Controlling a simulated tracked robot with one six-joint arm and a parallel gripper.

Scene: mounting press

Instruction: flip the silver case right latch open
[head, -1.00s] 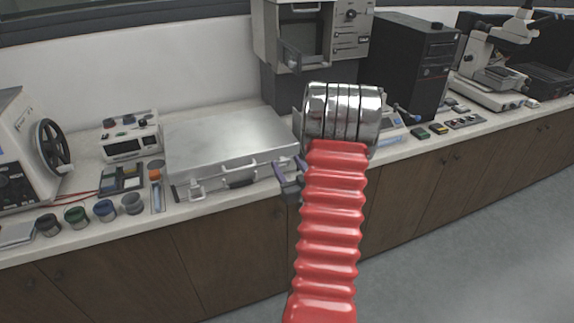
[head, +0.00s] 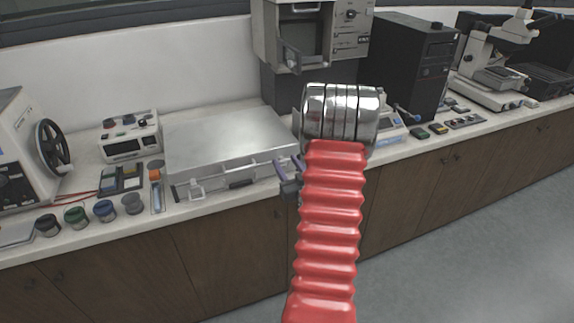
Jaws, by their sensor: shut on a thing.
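The silver case (head: 225,138) lies closed on the counter, left of my red arm. Its left latch (head: 196,189) shows on the front face. The dark case handle (head: 241,184) sits at the middle of the front. My gripper (head: 286,168), with purple-grey fingers, is at the right end of the case front, where the right latch is. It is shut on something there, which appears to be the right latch. The fingers and arm hide the latch, so its position cannot be made out.
Several small jars (head: 105,210) stand along the counter's front edge at the left. A mounting press with a black handwheel (head: 51,147) is at the far left. A black computer tower (head: 415,65) and a microscope (head: 497,62) stand at the right.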

